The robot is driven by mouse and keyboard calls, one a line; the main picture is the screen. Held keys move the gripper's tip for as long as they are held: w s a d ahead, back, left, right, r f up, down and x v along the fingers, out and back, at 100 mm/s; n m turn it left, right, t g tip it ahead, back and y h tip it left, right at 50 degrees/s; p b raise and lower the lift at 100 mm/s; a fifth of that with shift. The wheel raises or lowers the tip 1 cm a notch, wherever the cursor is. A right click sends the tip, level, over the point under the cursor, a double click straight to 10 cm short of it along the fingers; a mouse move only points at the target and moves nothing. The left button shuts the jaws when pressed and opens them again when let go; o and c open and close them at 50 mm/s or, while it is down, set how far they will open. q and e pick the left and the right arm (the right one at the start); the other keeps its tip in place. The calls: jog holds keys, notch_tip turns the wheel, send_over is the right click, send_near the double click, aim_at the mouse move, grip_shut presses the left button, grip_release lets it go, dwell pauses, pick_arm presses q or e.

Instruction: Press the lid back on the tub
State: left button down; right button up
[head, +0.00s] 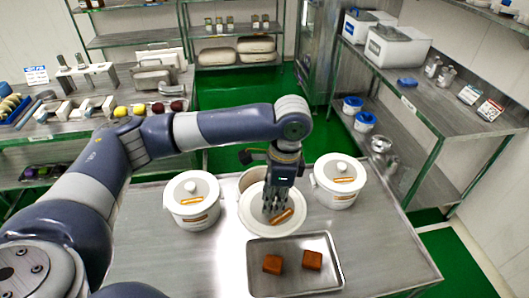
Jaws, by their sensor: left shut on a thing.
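The white round lid (257,224) with an orange-brown label is in the middle of the steel table. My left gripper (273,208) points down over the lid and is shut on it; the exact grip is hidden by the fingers. The open white tub (243,186) stands just behind the lid, mostly hidden by the lid and my arm. The lid sits nearer to me than the tub's mouth and covers only part of it. Whether the lid touches the tub's rim I cannot tell. My right gripper is not in view.
Lidded white tubs stand close on the left (192,209) and right (338,189). A metal tray (328,280) with two brown blocks (272,264) lies in front. The table (150,265) is bare at the front left. A steel shelf (445,120) with bins stands at the right.

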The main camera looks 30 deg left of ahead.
pick_arm(q)
jog(key=w+m+p, duration=0.1)
jog(key=m, duration=0.2)
jog(key=w+a+m+p, duration=0.1)
jog(key=w+m, duration=0.1)
jog(key=m, duration=0.1)
jog(key=w+a+m+t+p, duration=0.1)
jog(key=w+m, duration=0.1)
jog(key=shift+w+a+r+m, duration=0.15)
jog(key=shift+w+r+m, duration=0.15)
jog(key=shift+m, duration=0.1)
jog(key=w+a+f+m+t+h+p, duration=0.1)
jog(key=w+a+m+p, duration=0.5)
jog(key=m, duration=0.8)
notch_tip(320, 180, down, 6)
jog(key=b, duration=0.5)
jog(key=shift+f+b, duration=0.25)
jog(key=shift+b, duration=0.05)
jog(key=shift+s+a, duration=0.1)
jog(key=shift+p, duration=0.65)
jog(key=shift+f, duration=0.15)
dwell(0.7)
